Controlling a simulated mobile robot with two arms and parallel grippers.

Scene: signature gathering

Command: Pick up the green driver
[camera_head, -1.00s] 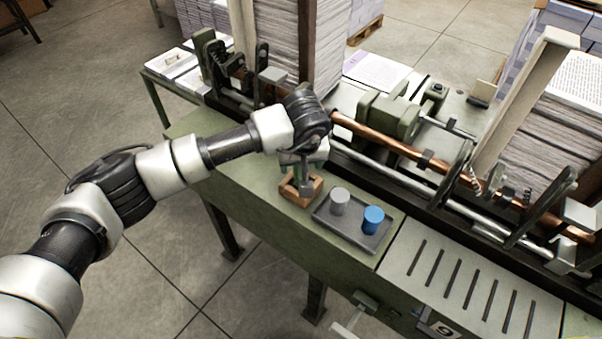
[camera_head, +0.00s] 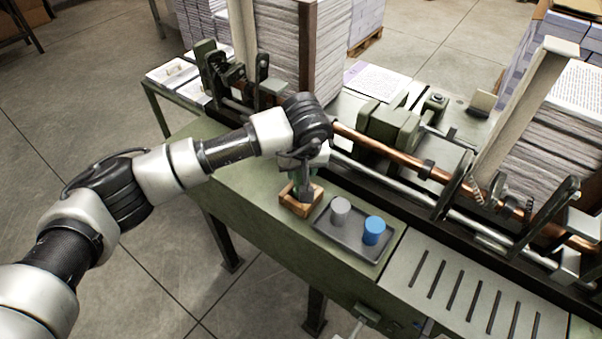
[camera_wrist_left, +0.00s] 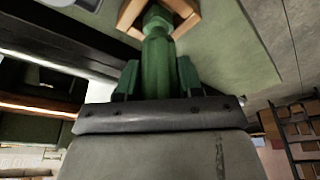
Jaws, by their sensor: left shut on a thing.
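The green driver (camera_wrist_left: 157,62) stands out from my left wrist in the left wrist view, between the two fingers. My left gripper (camera_head: 304,190) is shut on it. A small open wooden box (camera_head: 287,203) lies directly below the gripper in the head view. The box also shows at the top of the left wrist view (camera_wrist_left: 128,14), around the far end of the driver. I cannot tell whether that end is inside the box or just above it. In the head view the gripper mostly hides the driver. My right gripper is out of view.
A dark tray (camera_head: 352,238) beside the box holds a grey cylinder (camera_head: 340,211) and a blue cylinder (camera_head: 374,231). Behind it run the machine's copper rod (camera_head: 385,152) and metal bars. Tall paper stacks (camera_head: 283,50) stand behind. The green tabletop (camera_head: 240,184) left of the box is clear.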

